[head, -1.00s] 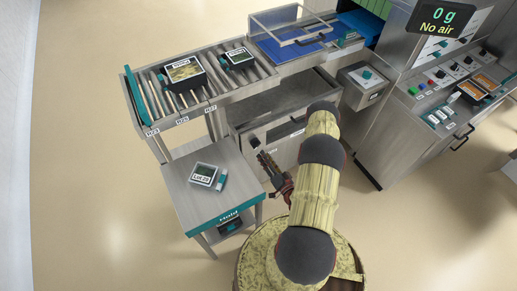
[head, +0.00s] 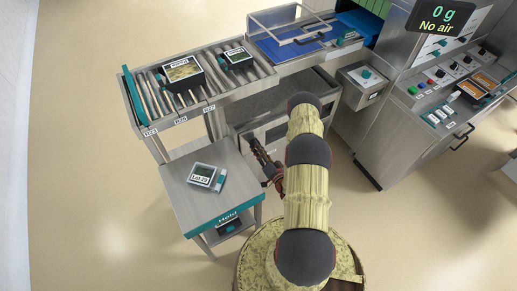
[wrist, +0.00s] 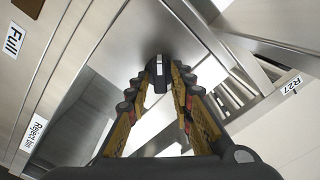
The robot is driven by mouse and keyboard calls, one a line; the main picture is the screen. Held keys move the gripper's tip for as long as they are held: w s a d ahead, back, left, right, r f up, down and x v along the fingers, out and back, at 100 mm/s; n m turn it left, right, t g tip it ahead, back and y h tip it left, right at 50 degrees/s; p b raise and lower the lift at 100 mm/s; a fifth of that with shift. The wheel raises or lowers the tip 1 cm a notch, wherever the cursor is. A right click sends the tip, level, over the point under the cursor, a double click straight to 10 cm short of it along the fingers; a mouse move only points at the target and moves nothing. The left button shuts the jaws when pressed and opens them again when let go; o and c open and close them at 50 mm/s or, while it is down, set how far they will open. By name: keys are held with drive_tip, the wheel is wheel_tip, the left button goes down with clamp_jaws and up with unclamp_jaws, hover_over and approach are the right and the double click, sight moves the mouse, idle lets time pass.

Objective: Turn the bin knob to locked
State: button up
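The bin knob (wrist: 160,74) is a dark knob with a white pointer line, on a bare metal panel in the wrist view. My gripper (wrist: 159,80) is open, with its two yellow-and-black fingers on either side of the knob. I cannot tell whether the fingertips touch it. The reject bin front with its "Reject bin" label (wrist: 34,134) is at the left of the wrist view. In the head view my gripper (head: 256,148) is at the bin's left side, and the knob is hidden there.
A "Full" label (wrist: 13,41) is near the bin label. A side table (head: 205,217) with a lidded tray (head: 202,176) stands left of my gripper. The roller conveyor (head: 215,88) with two trays is above it.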

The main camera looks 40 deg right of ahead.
clamp_jaws()
idle(0.6)
